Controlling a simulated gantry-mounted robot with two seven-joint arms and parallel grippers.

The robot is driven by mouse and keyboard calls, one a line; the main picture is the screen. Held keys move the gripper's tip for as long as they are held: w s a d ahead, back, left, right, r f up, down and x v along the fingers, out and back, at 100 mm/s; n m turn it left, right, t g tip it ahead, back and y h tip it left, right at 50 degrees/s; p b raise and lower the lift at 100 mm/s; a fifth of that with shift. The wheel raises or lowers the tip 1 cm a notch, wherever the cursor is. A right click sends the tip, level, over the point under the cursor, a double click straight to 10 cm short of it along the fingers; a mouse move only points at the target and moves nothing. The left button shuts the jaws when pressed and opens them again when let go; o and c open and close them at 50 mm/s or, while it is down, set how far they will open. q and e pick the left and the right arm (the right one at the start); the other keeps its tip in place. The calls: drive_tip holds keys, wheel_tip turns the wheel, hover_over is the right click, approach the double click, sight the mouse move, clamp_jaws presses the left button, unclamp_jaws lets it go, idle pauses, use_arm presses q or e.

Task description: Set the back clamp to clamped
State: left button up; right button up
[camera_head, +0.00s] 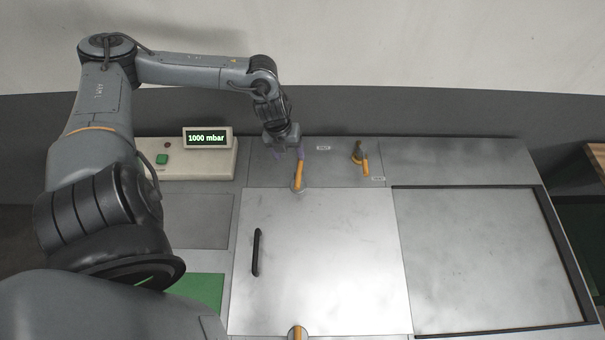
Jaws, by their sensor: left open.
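The back clamp (298,176) is an orange lever on a round base at the back edge of the light metal lid (330,260). Its lever points away from the lid, toward the back. My left gripper (289,154) is open, pointing down at the lever's far end. One finger overlaps the lever's tip in the picture; I cannot tell whether they touch. My right gripper is not in view.
The front clamp (297,333) shows at the lid's front edge, partly cut off. A black handle (256,252) is on the lid. An orange-handled valve (361,158) stands at the back right. A control box (190,163) with a "1000 mbar" display (207,138) is at the left.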

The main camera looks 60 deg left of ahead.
sight(298, 168)
use_arm(q)
drive_tip(key=f, duration=0.3)
drive_tip(key=w+f+b, duration=0.1)
drive_tip(key=f, duration=0.3)
drive_tip(key=w+d+f, duration=0.1)
drive_tip(key=f, duration=0.2)
drive_tip(key=shift+w+f, duration=0.2)
drive_tip(key=shift+f, duration=0.1)
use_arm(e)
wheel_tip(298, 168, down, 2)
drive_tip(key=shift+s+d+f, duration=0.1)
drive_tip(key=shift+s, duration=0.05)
use_arm(q)
drive_tip(key=c, duration=1)
drive_tip(key=shift+r+n+p, duration=0.25)
drive_tip(key=shift+n+p, duration=0.25)
drive_tip(key=shift+f, duration=0.25)
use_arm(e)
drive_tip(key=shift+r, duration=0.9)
